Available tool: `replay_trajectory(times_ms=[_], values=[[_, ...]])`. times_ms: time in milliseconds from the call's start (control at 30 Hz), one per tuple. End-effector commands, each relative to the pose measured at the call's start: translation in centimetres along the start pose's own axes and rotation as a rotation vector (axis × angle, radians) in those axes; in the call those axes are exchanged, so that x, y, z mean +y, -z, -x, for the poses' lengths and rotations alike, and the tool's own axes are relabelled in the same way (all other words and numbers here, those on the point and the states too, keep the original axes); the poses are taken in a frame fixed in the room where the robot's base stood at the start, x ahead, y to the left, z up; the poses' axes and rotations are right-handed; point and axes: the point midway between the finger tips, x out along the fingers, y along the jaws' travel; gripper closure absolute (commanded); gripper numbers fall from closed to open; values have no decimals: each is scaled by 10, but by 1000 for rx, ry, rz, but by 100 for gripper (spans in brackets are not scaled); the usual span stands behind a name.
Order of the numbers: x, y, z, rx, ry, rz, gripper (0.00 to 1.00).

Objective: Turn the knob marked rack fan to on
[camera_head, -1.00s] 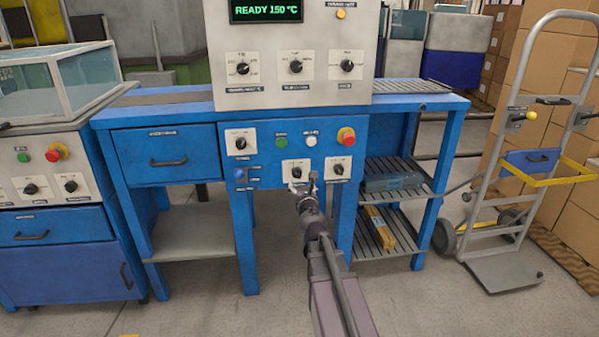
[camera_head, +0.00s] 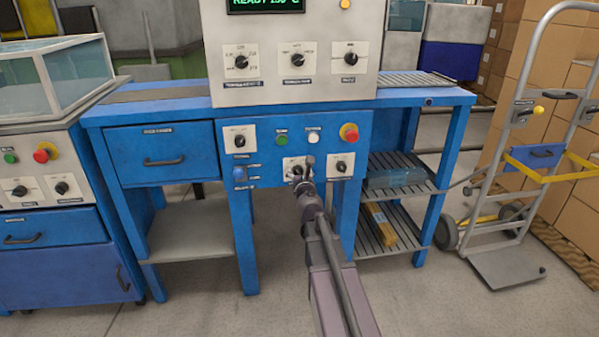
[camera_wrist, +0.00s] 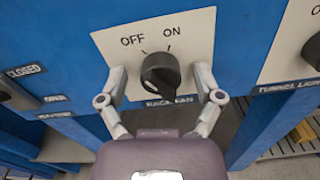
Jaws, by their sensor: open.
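In the head view my gripper (camera_head: 303,170) is in front of the same plate (camera_head: 288,163) on the blue front panel and hides most of the knob.
The tunnel light knob (camera_wrist: 313,50) is close on the right, also seen in the head view (camera_head: 341,167). A red button (camera_head: 349,132) sits above it. A plate with another knob (camera_head: 239,139) is at the upper left. A hand truck (camera_head: 510,200) stands at the right.

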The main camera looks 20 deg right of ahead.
Motion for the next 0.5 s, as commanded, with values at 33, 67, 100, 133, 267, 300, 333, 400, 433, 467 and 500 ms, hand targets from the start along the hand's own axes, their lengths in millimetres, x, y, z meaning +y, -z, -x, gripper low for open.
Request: replay_trajectory(times_ms=[33,67,100,133,267,300,333,400,433,467,500], values=[[0,0,0,0,0,0,19],[0,0,0,0,0,0,28],[0,0,0,0,0,0,40],[0,0,0,0,1,0,48],[-1,0,0,0,1,0,87],[-1,0,0,0,1,0,98],[-1,0,0,0,1,0,98],[-1,0,0,0,1,0,98],[-1,0,0,0,1,-1,98],[-1,0,0,0,1,-1,98],[-1,0,0,0,1,-3,98]])
